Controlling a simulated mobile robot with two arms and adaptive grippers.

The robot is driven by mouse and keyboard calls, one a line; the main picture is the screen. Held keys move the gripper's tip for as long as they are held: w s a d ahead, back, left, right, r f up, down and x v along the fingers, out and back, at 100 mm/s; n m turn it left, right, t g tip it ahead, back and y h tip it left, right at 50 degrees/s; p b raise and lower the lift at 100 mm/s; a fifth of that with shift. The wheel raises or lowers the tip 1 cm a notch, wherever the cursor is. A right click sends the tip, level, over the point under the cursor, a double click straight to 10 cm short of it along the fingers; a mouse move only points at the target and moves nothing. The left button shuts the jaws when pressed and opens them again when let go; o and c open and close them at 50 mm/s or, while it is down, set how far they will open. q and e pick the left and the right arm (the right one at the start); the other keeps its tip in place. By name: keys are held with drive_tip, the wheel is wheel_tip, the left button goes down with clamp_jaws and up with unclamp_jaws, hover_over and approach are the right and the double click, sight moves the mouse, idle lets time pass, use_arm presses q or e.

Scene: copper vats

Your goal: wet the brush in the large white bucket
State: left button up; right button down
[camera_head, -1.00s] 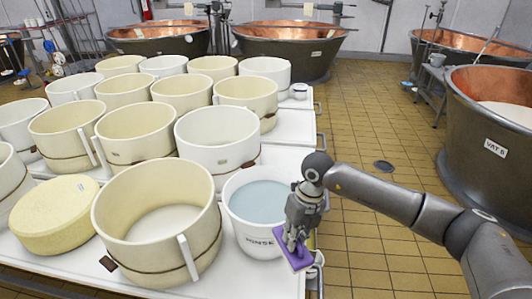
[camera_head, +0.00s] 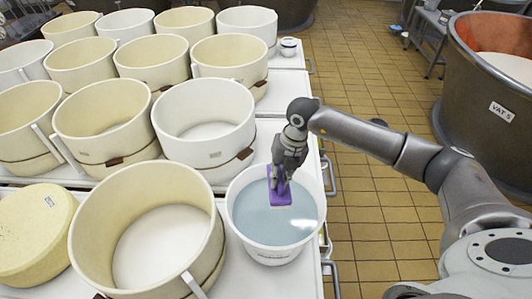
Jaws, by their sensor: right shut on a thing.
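The large white bucket (camera_head: 270,252) stands on the white table near its right edge and holds pale blue liquid. My right gripper (camera_head: 281,174) is above the bucket, pointing down, and is shut on the purple brush (camera_head: 280,192). The brush is inside the bucket's rim outline. Its lower end is at or just above the liquid; I cannot tell whether it touches. The gripper hides the brush's upper part. My left gripper is not in view.
Several cream and white round moulds (camera_head: 146,235) crowd the table left of and behind the bucket. A yellow cheese wheel (camera_head: 32,235) lies at the left. A copper vat (camera_head: 493,100) stands at the right. The tiled floor (camera_head: 375,240) between is clear.

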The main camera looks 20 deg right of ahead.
drive_tip(key=shift+w+r, duration=0.1)
drive_tip(key=shift+w, duration=0.1)
drive_tip(key=shift+s+r, duration=0.1)
drive_tip(key=shift+s, duration=0.45)
drive_tip(key=shift+s+b, duration=0.25)
drive_tip(key=shift+b, duration=0.1)
drive_tip(key=f+b, duration=0.1)
drive_tip(key=f, duration=0.2)
drive_tip(key=f+b, duration=0.1)
drive_tip(key=shift+w+f+b, duration=0.3)
drive_tip(key=shift+w+b, duration=0.05)
drive_tip(key=shift+s+f+b, duration=0.15)
drive_tip(key=shift+f+b, duration=0.4)
drive_tip(key=shift+f, duration=0.2)
wheel_tip(320, 180, down, 9)
drive_tip(key=b, duration=0.6)
wheel_tip(320, 180, up, 16)
drive_tip(key=p, duration=1)
drive_tip(key=shift+f+p, duration=0.1)
drive_tip(key=shift+p, duration=0.2)
